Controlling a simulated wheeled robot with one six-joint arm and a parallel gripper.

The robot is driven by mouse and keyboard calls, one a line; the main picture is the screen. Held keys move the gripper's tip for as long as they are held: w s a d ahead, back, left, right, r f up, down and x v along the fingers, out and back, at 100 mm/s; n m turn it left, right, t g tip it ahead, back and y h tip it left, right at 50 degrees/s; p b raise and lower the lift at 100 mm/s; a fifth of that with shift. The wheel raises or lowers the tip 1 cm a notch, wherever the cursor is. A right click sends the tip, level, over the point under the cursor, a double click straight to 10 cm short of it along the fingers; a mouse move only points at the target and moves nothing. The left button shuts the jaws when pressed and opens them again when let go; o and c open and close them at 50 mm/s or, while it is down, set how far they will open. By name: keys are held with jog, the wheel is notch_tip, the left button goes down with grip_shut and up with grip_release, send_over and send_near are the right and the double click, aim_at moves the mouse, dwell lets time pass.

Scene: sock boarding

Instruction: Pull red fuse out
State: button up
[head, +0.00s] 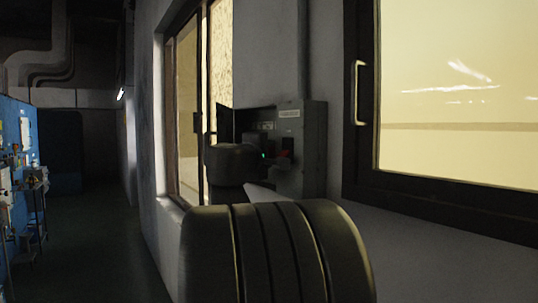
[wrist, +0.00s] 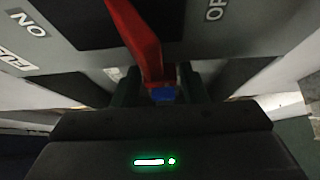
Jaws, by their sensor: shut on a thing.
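A red lever-shaped piece (wrist: 145,45) rises from a dark opening in the grey panel (wrist: 75,62), between the ON and OFF markings. Its near end reaches between the fingers of my gripper (wrist: 162,88), which is shut on it. A small blue part (wrist: 163,94) shows at that end. I cannot tell whether this red piece is the fuse itself. My arm hides much of the box's front.
A partly cut-off label (wrist: 15,63) is at the panel's left. The box hangs on the wall between a sliding window (head: 188,110) and a dark-framed window (head: 360,170) with a handle. A blue board (head: 15,150) stands far left, with open floor (head: 95,240) before it.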

jog(key=shift+s+a+b, duration=0.2)
jog(key=shift+s+a, duration=0.4)
jog(key=shift+a, duration=0.3)
jog(key=shift+s+a+b, duration=0.2)
jog(key=shift+s+a, duration=0.4)
jog(key=shift+a, duration=0.3)
jog(key=s+a, duration=0.5)
jog(key=a, duration=0.3)
jog(key=s+a+b, duration=0.1)
jog(key=s+a, duration=0.5)
jog(key=a, duration=0.2)
jog(key=shift+a, duration=0.35)
